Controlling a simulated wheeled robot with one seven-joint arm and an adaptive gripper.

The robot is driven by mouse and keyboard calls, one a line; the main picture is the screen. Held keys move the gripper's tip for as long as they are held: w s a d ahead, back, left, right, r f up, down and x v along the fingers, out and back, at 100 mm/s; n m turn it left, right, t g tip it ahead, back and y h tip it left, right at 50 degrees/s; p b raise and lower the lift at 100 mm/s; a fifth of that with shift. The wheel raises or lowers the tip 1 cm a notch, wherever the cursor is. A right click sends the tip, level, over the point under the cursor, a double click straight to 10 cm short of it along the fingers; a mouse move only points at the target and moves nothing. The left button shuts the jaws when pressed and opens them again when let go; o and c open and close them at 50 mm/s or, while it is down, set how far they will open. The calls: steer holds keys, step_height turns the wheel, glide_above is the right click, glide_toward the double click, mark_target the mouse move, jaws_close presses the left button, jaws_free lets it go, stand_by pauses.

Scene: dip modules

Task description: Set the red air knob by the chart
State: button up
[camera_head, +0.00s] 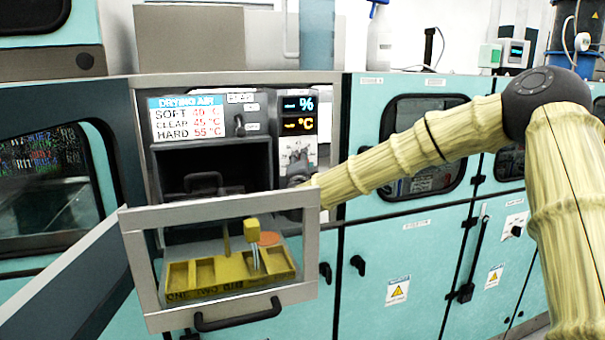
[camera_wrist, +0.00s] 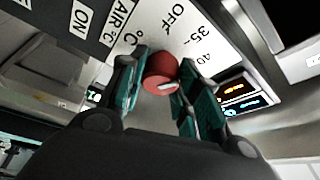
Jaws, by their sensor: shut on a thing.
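The red air knob (camera_wrist: 157,72) sits on a pale panel marked "AIR °C", "OFF", "35" and "40" in the wrist view. It carries a light pointer mark on its side. My gripper (camera_wrist: 160,80) has one finger on each side of the knob and is shut on it. In the head view my gripper end (camera_head: 300,182) is beside the control panel, and the knob is hidden there. The drying air chart (camera_head: 186,118) reads SOFT 40, CLEAR 45, HARD 55 °C.
A clear-fronted drawer or door (camera_head: 225,205) with a handle hangs in front below the chart. A yellow compartment tray (camera_head: 200,275) shows through it. Teal cabinets (camera_head: 395,230) line the right.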

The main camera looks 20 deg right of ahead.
steer(key=m+g+b, duration=0.1)
steer(key=m+b, duration=0.1)
steer(key=m, duration=0.1)
steer(key=m+g+b, duration=0.1)
steer(key=m+b, duration=0.1)
steer(key=m, duration=0.1)
steer(key=shift+y, duration=0.3)
steer(key=m+g+y+b, duration=0.1)
steer(key=m, duration=0.1)
steer(key=m+g+y+b, duration=0.1)
steer(key=m, duration=0.2)
steer(key=shift+m, duration=0.3)
stand_by(0.3)
steer(key=o, duration=1)
steer(key=shift+d, duration=0.1)
steer(key=shift+r, duration=0.1)
steer(key=v, duration=0.7)
steer(key=shift+s, duration=0.2)
steer(key=shift+r, duration=0.1)
